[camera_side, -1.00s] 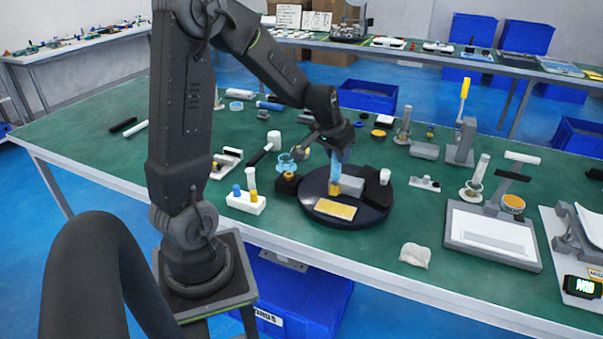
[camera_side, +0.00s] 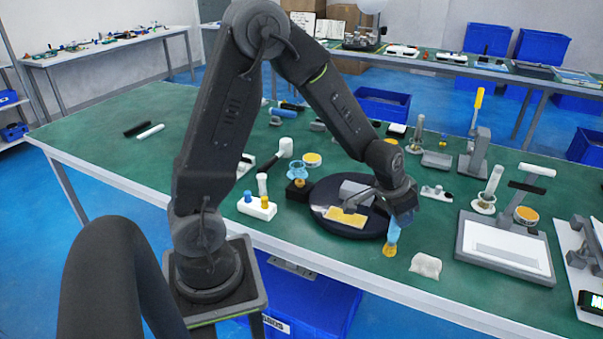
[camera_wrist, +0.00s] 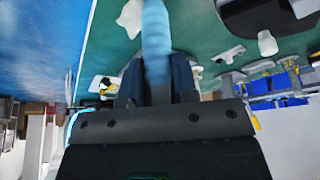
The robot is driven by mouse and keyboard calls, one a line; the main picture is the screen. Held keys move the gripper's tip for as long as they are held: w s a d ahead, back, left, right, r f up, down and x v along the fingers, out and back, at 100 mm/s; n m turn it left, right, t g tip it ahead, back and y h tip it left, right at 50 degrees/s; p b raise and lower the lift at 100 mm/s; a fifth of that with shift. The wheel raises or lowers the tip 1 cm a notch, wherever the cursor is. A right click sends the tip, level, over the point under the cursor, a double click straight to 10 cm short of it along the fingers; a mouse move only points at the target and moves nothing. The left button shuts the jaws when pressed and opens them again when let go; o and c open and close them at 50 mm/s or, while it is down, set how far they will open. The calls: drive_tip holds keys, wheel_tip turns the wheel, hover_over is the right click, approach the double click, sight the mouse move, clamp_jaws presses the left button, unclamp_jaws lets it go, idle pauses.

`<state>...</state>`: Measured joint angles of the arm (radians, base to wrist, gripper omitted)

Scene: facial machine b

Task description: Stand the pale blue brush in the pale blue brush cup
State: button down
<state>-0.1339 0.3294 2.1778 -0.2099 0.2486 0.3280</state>
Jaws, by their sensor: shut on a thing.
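The pale blue brush (camera_side: 393,232) with a yellow-tan end is held by my gripper (camera_side: 397,216). It hangs nearly upright, tan end down, just off the right front edge of the dark round tray (camera_side: 318,205). I cannot tell whether its tip touches the table. In the wrist view the brush (camera_wrist: 156,35) stands between the fingers of my gripper (camera_wrist: 157,82), which are shut on it. The pale blue brush cup (camera_side: 297,170) appears to be the clear bluish cup on a small black block, left of the tray and apart from the gripper.
The round tray carries a grey block and a yellow plate (camera_side: 346,217). A white crumpled cloth (camera_side: 426,265) lies right of the brush. A white peg holder (camera_side: 257,207) stands left of the cup. A tablet-like device (camera_side: 505,247) and tall stands are at right.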

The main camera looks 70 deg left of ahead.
wheel_tip(320, 180, up, 14)
drive_tip(key=f, duration=0.1)
drive_tip(key=a+n+y, duration=0.3)
drive_tip(key=a+n, duration=0.4)
drive_tip(key=a, duration=2)
drive_tip(key=s+a+n+g, duration=0.15)
drive_tip(key=s+a, duration=0.25)
drive_tip(key=a, duration=0.5)
drive_tip(key=s+a+n+g, duration=0.1)
drive_tip(key=s+a+n, duration=0.3)
drive_tip(key=a, duration=0.5)
drive_tip(key=shift+m+t+y, duration=0.25)
drive_tip(key=shift+m+y, duration=0.15)
drive_tip(key=shift+m, duration=0.15)
drive_tip(key=f, duration=0.1)
drive_tip(key=s+f, duration=0.1)
drive_tip(key=f, duration=0.3)
drive_tip(key=shift+s+a, duration=0.15)
drive_tip(key=shift+a, duration=0.2)
drive_tip(key=shift+r, duration=0.1)
